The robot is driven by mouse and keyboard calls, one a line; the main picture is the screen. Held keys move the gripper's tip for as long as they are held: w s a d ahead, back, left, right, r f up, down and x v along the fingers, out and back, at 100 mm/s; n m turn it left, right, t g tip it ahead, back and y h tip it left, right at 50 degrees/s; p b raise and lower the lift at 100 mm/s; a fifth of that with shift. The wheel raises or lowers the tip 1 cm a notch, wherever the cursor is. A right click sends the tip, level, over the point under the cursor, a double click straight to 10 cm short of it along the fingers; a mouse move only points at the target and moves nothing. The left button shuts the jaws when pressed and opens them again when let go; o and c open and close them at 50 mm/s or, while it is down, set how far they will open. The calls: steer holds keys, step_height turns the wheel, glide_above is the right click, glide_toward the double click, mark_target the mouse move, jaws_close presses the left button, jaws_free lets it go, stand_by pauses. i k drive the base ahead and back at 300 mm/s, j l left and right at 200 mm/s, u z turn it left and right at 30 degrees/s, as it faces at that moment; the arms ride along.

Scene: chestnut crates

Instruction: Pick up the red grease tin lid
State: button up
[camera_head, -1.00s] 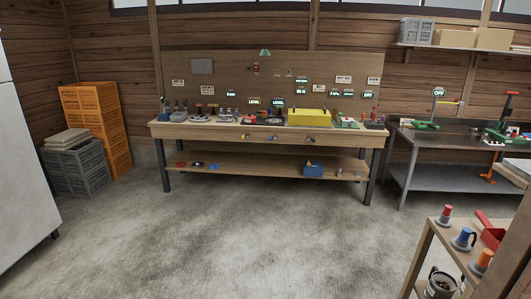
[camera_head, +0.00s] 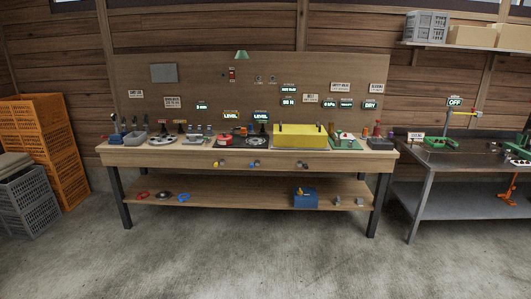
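A wooden workbench (camera_head: 250,160) stands ahead of me, with a lower shelf (camera_head: 240,190). A small red item (camera_head: 142,195) lies at the left end of the lower shelf. Another red, round, low item (camera_head: 224,140) sits on the bench top left of the yellow box. Both are too small here to tell which one is the grease tin lid. My gripper is not in view.
A yellow box (camera_head: 300,143) and several tools stand on the bench top. A blue box (camera_head: 305,198) sits on the lower shelf. Orange crates (camera_head: 40,150) and a grey crate (camera_head: 30,205) stand left; a metal table (camera_head: 450,160) stands right. The concrete floor (camera_head: 240,260) in front is clear.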

mark_target(223, 137)
steer(key=i, duration=1.85)
steer(key=i+u, duration=0.15)
steer(key=i, duration=0.45)
steer(key=i+u, duration=0.2)
steer(key=i, duration=0.4)
steer(key=i+l+u, duration=0.15)
steer(key=i, duration=0.45)
steer(key=i+u, duration=0.15)
steer(key=i, duration=0.7)
